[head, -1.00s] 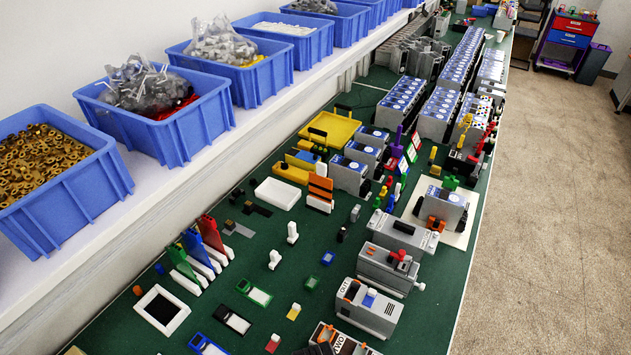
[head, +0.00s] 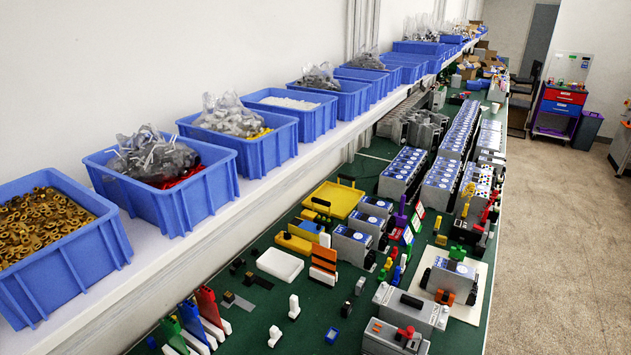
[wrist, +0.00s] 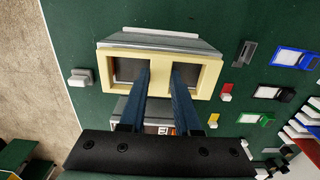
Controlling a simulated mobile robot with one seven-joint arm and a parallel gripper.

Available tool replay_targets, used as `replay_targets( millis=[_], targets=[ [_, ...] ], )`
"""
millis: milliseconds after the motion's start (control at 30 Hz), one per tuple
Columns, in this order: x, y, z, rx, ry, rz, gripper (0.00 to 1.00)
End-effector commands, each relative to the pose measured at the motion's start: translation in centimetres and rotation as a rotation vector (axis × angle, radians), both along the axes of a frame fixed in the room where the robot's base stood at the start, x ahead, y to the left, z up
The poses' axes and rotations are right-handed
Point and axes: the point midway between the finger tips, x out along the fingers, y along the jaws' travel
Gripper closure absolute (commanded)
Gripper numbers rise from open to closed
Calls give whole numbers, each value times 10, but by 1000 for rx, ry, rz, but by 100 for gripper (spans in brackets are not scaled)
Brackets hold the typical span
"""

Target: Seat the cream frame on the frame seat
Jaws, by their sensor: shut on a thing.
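In the wrist view the cream frame (wrist: 207,61) is a pale rectangular surround with dark openings to either side of my fingers. My gripper (wrist: 163,72) is shut on the frame, with its two blue fingers on either side of a cream middle part. A grey housing with a pale top edge (wrist: 160,43) shows just beyond and below the frame. I cannot tell whether the frame touches it. I cannot make out the frame seat for certain. In the head view neither my gripper nor the cream frame shows.
The head view shows blue bins (head: 160,185) on the shelf and a grey unit (head: 395,338) near the table edge.

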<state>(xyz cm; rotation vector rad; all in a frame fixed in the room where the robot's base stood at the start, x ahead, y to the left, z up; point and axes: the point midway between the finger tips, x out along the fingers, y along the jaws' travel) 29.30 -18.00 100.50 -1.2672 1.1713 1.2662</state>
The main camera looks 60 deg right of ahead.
Motion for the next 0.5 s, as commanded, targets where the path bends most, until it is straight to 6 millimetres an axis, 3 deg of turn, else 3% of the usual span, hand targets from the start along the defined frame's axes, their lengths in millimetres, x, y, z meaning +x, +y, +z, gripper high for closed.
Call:
replay_targets(
  millis=[500],
  targets=[
    [0,0,-6,0,0,0,100]
  ],
)
